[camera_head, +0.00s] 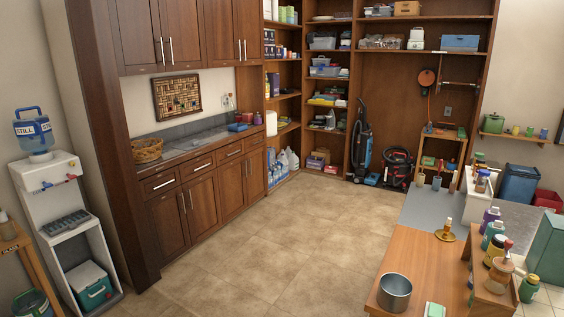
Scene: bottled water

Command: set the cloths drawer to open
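A row of several brown wooden drawers runs under the counter along the left wall. The nearest drawer (160,184) has a horizontal metal handle and looks shut. A second drawer (201,166) sits to its right, then a third drawer (230,151) and a far drawer (253,140); these also look shut. I see no label that tells which one is the cloths drawer. No cloths show in any drawer. Neither of my grippers is in view.
A wide tiled floor (270,245) lies clear before the drawers. A water dispenser (50,185) stands at left. A wooden table (420,255) with a metal pot (394,292) is at front right. A vacuum (362,140) stands by the back shelves. A basket (147,150) sits on the counter.

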